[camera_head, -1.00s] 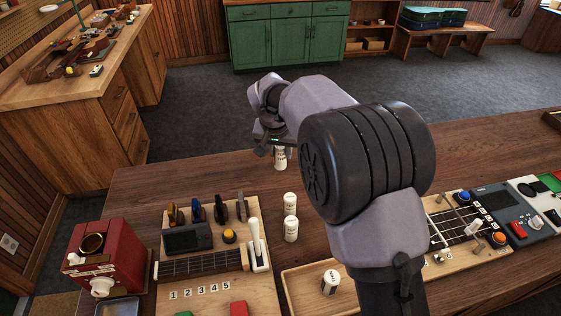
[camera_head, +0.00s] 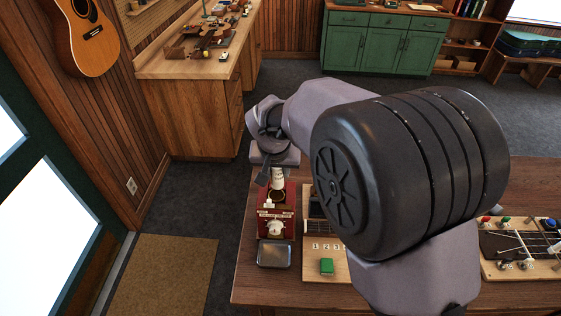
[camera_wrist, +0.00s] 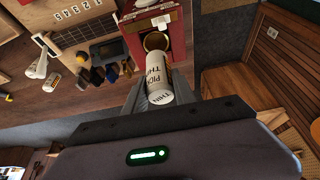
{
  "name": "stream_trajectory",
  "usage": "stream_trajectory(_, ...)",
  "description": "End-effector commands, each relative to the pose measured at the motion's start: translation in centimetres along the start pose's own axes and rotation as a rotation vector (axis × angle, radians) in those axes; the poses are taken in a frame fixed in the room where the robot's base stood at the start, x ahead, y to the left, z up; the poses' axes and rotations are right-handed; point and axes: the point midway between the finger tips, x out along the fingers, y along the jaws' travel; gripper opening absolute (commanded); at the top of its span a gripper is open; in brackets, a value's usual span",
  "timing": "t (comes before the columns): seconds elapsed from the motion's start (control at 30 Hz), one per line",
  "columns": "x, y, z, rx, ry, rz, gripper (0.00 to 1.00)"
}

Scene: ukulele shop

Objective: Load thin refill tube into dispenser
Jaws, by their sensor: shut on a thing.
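My gripper (camera_wrist: 157,88) is shut on a white tube (camera_wrist: 160,77) lettered "PICKS" and "THIN". The red dispenser (camera_wrist: 128,22) has a round brass-coloured opening (camera_wrist: 155,40) in its top, just beyond the tube's far end in the wrist view. In the head view my gripper (camera_head: 273,176) and the tube (camera_head: 278,182) are over the red dispenser (camera_head: 276,216), at the table's left end. The tube looks close above the opening. I cannot tell whether it touches or enters it. The tube hides part of the opening.
A metal dish (camera_head: 274,253) sits in front of the dispenser. My arm hides much of the table. Floor is open left of the table.

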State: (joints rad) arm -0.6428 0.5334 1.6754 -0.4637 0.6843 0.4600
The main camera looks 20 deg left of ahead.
Motion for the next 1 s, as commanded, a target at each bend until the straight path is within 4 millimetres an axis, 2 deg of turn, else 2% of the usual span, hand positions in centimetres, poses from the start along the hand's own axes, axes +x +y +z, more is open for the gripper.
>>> stream_trajectory(0.17,0.0,0.0,0.3,-0.004,-0.001,-0.002,0.0)
stream_trajectory(0.63,5.0,-0.1,2.4,-0.004,-0.001,-0.002,0.0)
stream_trajectory(1.0,5.0,-0.1,2.4,-0.004,0.0,-0.002,0.0)
